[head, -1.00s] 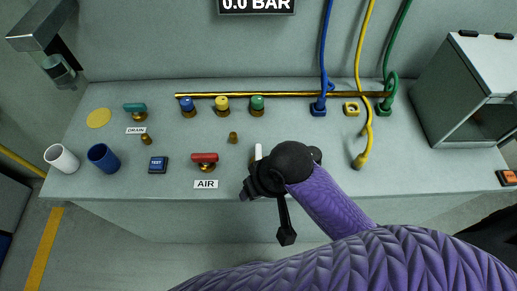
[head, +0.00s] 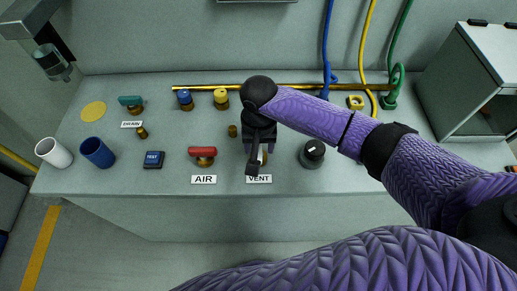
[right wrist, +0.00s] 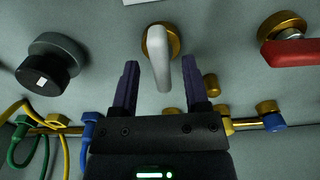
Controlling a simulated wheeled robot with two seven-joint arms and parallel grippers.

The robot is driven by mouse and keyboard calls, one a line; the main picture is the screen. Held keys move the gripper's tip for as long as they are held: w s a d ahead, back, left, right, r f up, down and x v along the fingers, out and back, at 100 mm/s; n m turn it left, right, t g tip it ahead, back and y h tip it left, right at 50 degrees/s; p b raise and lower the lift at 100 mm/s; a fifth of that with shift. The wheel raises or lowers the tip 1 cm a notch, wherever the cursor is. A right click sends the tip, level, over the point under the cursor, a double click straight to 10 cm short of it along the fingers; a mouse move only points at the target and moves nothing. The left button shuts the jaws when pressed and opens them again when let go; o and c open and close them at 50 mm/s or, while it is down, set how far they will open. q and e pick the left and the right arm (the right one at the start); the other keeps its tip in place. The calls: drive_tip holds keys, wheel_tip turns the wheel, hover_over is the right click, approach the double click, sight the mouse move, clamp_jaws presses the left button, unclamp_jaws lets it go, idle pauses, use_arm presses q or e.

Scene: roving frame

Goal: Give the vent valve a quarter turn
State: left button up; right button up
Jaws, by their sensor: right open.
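The vent valve (right wrist: 162,60) has a pale white lever on a brass base. In the right wrist view its lever points down the picture toward my gripper. My right gripper (right wrist: 159,68) is open, with one dark finger on each side of the lever's free end and gaps visible on both sides. In the head view the right gripper (head: 257,158) is over the valve just behind the VENT label (head: 259,179) and hides most of it. My left gripper is not in view.
The red AIR valve (head: 202,152) stands close on the left, and a black knob (head: 313,152) close on the right. A teal DRAIN valve (head: 130,101), a TEST button (head: 153,160) and two cups are further left. Hoses and a brass rail (head: 205,87) lie behind.

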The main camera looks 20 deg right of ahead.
drive_tip(key=shift+f, duration=0.5)
clamp_jaws()
drive_tip(key=shift+r, duration=0.1)
